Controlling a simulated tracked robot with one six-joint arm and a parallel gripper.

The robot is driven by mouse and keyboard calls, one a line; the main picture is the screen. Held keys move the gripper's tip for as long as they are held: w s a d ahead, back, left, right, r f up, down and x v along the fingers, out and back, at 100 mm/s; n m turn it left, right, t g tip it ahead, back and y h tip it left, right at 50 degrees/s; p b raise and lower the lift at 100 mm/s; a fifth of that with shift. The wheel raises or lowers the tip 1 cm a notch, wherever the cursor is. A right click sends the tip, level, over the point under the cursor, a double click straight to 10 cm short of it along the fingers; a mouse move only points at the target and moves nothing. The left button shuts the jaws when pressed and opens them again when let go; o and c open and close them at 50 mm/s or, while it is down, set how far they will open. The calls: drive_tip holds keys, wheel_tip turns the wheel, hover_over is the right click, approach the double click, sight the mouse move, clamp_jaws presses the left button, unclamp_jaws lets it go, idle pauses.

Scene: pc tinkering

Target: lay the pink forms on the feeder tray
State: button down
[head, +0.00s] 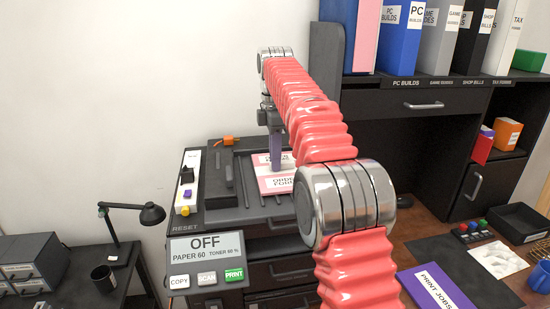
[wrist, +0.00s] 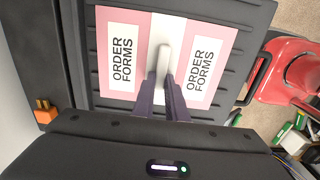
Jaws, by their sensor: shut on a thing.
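The pink forms (head: 269,185) are a pink sheet stack with white "ORDER FORMS" labels. In the wrist view the pink forms (wrist: 143,88) have a white band and a pale upright grip in the middle. My gripper (wrist: 163,92) has its dark purple fingers shut on that grip. In the head view my gripper (head: 275,160) points down at the forms, partly hiding them. The forms are over the dark ribbed feeder tray (head: 246,181), which also shows around them in the wrist view (wrist: 247,50). I cannot tell whether they touch it.
The printer's panel (head: 207,248) reads OFF, with copy, scan and print buttons below. A white strip (head: 187,183) with a switch lies left of the tray. An orange piece (wrist: 45,112) sits by the tray's edge. A purple print jobs folder (head: 437,288) lies on the desk at right.

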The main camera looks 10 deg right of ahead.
sight(290, 162)
drive_tip(key=shift+f, duration=0.15)
drive_tip(key=c, duration=1.7)
unclamp_jaws()
drive_tip(key=shift+s+d, duration=0.1)
drive_tip(key=shift+d, duration=0.25)
drive_tip(key=d, duration=0.1)
drive_tip(key=d+r+m, duration=0.2)
drive_tip(key=shift+s, duration=0.3)
drive_tip(key=s, duration=0.1)
drive_tip(key=s+r+m, duration=0.1)
drive_tip(key=s+m+t, duration=0.1)
drive_tip(key=shift+s+a+r, duration=0.1)
drive_tip(key=shift+s+r, duration=0.15)
drive_tip(key=shift+r, duration=0.15)
drive_tip(key=s+a+m+t, duration=0.15)
drive_tip(key=s+m, duration=0.45)
drive_tip(key=s, duration=0.7)
drive_tip(key=s+f+m+t, duration=0.1)
drive_tip(key=s+f+m, duration=0.1)
drive_tip(key=s+f, duration=0.2)
drive_tip(key=s+f+m+t, duration=0.1)
drive_tip(key=s+f+m, duration=0.2)
drive_tip(key=s, duration=0.6)
drive_tip(key=s+f+m+t, duration=0.1)
drive_tip(key=s+f+m, duration=0.2)
drive_tip(key=s+f, duration=0.3)
drive_tip(key=shift+s+a+f, duration=0.1)
drive_tip(key=shift+s+a, duration=0.15)
drive_tip(key=shift+s, duration=0.25)
